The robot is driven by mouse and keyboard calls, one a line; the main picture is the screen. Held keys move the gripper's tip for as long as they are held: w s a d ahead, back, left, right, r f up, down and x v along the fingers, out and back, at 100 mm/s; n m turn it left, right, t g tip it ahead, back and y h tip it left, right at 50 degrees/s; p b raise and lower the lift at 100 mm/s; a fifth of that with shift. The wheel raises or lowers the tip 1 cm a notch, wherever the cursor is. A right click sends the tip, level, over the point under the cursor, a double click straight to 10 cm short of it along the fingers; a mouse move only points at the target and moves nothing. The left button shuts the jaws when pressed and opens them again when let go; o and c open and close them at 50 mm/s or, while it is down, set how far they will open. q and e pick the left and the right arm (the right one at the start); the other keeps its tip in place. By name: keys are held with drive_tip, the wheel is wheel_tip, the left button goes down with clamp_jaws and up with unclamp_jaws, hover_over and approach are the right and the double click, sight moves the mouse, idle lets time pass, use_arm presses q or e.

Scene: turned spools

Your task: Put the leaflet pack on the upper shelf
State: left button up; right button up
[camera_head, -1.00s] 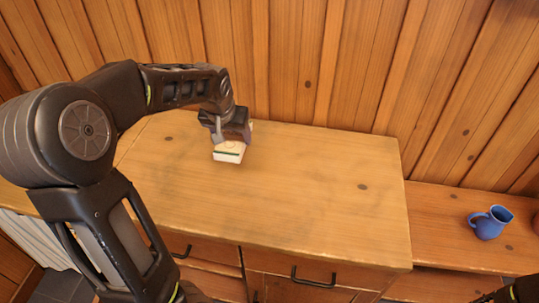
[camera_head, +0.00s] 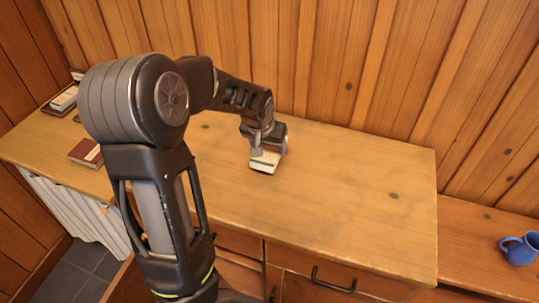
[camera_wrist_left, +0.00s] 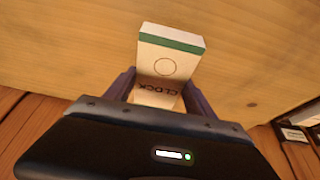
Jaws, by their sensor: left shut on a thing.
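The leaflet pack is a small white block with a green stripe (camera_head: 264,162), held in my left gripper (camera_head: 268,150) over the wooden cabinet top (camera_head: 340,200). In the left wrist view the white pack (camera_wrist_left: 168,60) shows a green end band, a circle and the printed word "CLOCK". The left gripper's fingers (camera_wrist_left: 160,90) are closed on its two sides. I cannot tell whether the pack touches the wood below. My right gripper is not in view. No upper shelf can be made out.
A dark red book (camera_head: 86,153) lies on the left part of the top. Farther back left is a tray with pale items (camera_head: 64,98). A blue mug (camera_head: 520,248) stands on the lower surface at right. The top's right half is clear.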

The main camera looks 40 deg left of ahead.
sight(269, 155)
use_arm(q)
drive_tip(key=shift+f, duration=1.85)
drive_tip(key=shift+f, duration=0.2)
drive_tip(key=o, duration=1.5)
drive_tip(key=shift+r, duration=0.15)
